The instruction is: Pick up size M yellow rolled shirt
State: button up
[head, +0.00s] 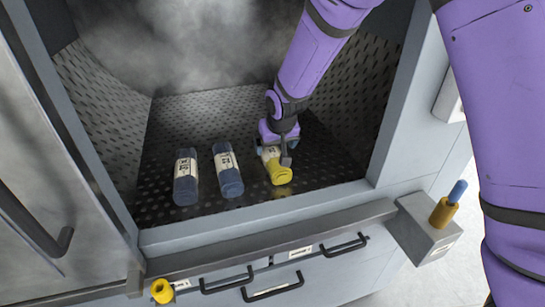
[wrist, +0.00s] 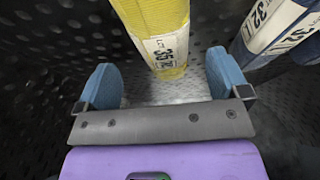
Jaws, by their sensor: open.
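A yellow rolled shirt (head: 279,172) lies on the perforated floor of the washer chamber, the rightmost of three rolls. It has a white label, which seems to read 35 in the wrist view; its size letter is unclear. My gripper (head: 274,152) is over the labelled far part of the yellow roll in the head view and partly hides it. In the wrist view, my gripper (wrist: 165,75) is open, with one blue finger on each side of the near end of the yellow roll (wrist: 160,20). Gaps show between the roll and both fingers.
Two dark blue rolls, the middle one (head: 228,172) and the left one (head: 186,180), lie left of the yellow roll. Chamber walls (head: 368,95) and a raised front sill (head: 250,218) surround the floor. Steam (head: 190,45) clouds the back.

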aim_at(272, 151)
jog(key=shift+x, duration=3.15)
jog(key=shift+s+a, duration=0.15)
jog(key=c, duration=1.1)
